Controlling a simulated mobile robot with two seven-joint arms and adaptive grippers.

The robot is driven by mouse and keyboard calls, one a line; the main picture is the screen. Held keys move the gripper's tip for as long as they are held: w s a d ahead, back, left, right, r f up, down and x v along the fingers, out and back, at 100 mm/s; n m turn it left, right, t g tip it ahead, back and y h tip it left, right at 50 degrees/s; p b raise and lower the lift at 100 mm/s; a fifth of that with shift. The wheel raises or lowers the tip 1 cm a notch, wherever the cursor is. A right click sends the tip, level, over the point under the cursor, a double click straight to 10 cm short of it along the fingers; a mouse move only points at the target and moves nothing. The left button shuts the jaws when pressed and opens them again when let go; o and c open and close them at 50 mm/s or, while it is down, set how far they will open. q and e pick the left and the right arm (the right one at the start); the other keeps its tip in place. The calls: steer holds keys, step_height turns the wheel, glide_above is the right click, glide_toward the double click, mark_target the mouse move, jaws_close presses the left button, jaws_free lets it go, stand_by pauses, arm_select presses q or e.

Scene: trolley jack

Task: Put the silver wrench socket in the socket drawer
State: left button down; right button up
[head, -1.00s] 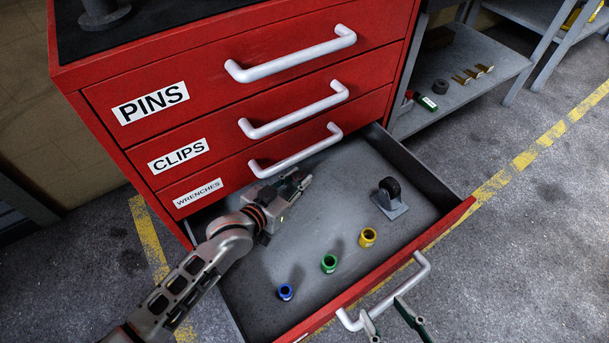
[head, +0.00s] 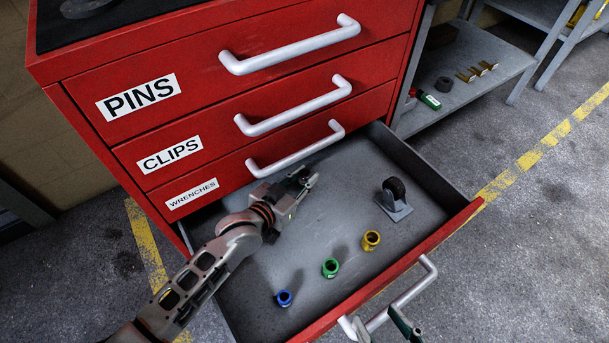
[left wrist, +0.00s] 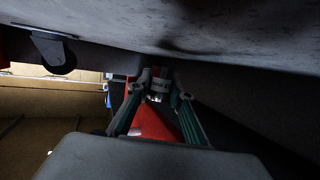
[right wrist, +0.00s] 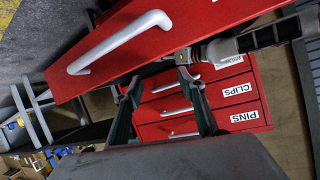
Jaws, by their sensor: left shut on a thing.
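The open socket drawer (head: 330,300) has a grey floor and a red front. A blue socket (head: 284,298), a green socket (head: 330,267) and a yellow socket (head: 371,240) stand on it. My left gripper (head: 304,180) is inside the drawer, near its back by the cabinet face. In the left wrist view, its fingers (left wrist: 160,88) are shut on a small silver piece (left wrist: 157,89), seemingly the silver socket, mostly hidden by the fingers. My right gripper (head: 385,326) is at the drawer's front handle (head: 402,300); its fingers look apart and empty in the right wrist view (right wrist: 158,85).
A caster wheel (head: 394,200) stands in the drawer's right part. Closed drawers labelled PINS (head: 138,97), CLIPS (head: 170,153) and WRENCHES (head: 192,193) rise above. A grey shelf (head: 470,85) with small items is at right. The drawer floor between the sockets and caster is clear.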

arm_select(q)
steer(key=shift+f, duration=0.25)
